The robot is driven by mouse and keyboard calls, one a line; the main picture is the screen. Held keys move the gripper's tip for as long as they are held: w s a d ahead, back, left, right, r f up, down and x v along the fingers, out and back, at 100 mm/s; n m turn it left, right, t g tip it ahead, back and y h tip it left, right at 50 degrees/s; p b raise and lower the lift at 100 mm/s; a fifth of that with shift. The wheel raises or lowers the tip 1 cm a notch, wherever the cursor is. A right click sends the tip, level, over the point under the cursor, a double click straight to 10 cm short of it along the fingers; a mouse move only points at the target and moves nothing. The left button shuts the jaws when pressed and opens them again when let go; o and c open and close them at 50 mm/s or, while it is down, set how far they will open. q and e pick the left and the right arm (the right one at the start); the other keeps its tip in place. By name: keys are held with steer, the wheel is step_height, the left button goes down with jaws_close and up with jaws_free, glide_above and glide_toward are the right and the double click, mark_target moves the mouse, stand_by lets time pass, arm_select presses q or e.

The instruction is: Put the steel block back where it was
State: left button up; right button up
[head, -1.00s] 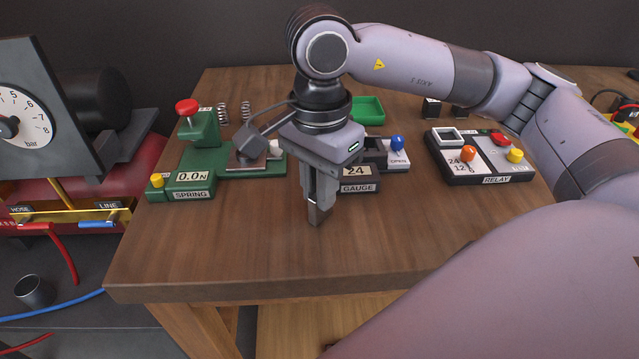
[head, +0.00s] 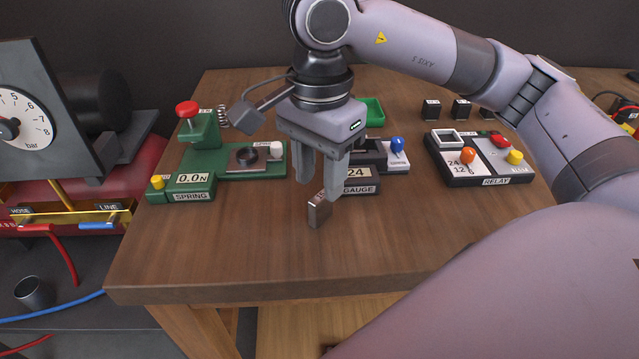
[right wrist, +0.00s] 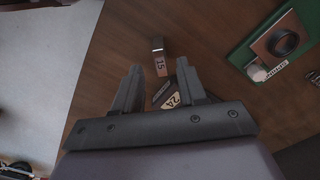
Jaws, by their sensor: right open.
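The small steel block (head: 319,210) stands upright on the bare wooden tabletop, in front of the gauge unit (head: 361,187). In the right wrist view the block (right wrist: 159,56) shows a brown label reading 15 and lies beyond the fingertips. My right gripper (head: 319,192) is open above and just behind the block, its fingers apart and clear of it as far as I can tell. The gauge unit, marked 24, is partly hidden behind the fingers; it also shows in the right wrist view (right wrist: 171,101). My left gripper is not in view.
A green spring tester (head: 195,182) reading 0.0 N stands left of the gripper. A relay unit (head: 480,165) stands to the right. A green tray (head: 371,110) and several small black blocks (head: 462,109) are at the back. The front of the wooden table (head: 230,260) is clear.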

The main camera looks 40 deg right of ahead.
mark_target(319, 197)
step_height(319, 197, up, 9)
steer(key=p, duration=0.1)
stand_by(0.7)
